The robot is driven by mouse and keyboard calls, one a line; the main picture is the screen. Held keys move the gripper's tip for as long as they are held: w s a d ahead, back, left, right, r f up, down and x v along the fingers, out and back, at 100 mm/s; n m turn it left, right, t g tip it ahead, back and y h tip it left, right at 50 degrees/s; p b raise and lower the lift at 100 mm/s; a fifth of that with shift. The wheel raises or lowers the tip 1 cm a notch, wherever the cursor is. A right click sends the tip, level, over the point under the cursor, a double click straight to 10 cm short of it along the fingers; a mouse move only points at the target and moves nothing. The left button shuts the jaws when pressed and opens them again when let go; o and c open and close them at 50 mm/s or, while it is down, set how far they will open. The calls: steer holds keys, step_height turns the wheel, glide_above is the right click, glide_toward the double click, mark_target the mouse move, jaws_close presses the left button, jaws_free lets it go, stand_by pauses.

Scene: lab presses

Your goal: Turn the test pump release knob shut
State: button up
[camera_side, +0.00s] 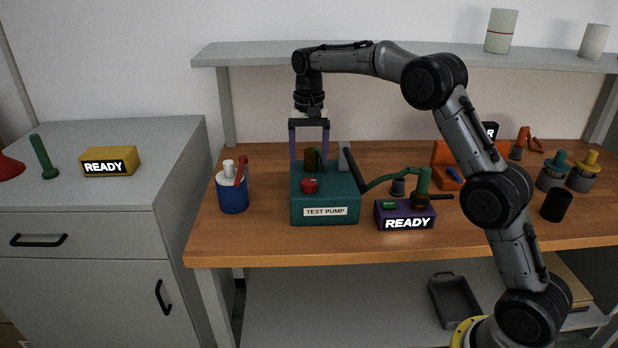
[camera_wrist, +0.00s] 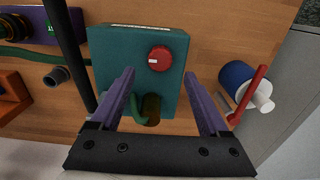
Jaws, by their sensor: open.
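The test pump (camera_side: 325,199) is a teal box with a "TEST PUMP" label, standing on the wooden bench. Its red release knob (camera_side: 309,186) sits on top near the front left. In the wrist view the knob (camera_wrist: 159,59) shows a short white mark toward its left side. My gripper (camera_side: 310,157) points down above the pump, its purple fingers apart and empty. In the wrist view the gripper (camera_wrist: 161,73) has its fingertips on either side of the knob's line, with the knob just beyond them. The fingers appear clear of the knob.
A dark lever (camera_side: 354,170) rises at the pump's right, with a green hose (camera_side: 392,177) leading to a purple "READY" box (camera_side: 404,215). A shelf (camera_side: 400,56) runs behind. Bench in front is clear.

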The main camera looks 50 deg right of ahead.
mark_target(309, 180)
step_height(309, 180, down, 6)
steer(key=shift+f, duration=0.25)
jaws_close()
stand_by(0.5)
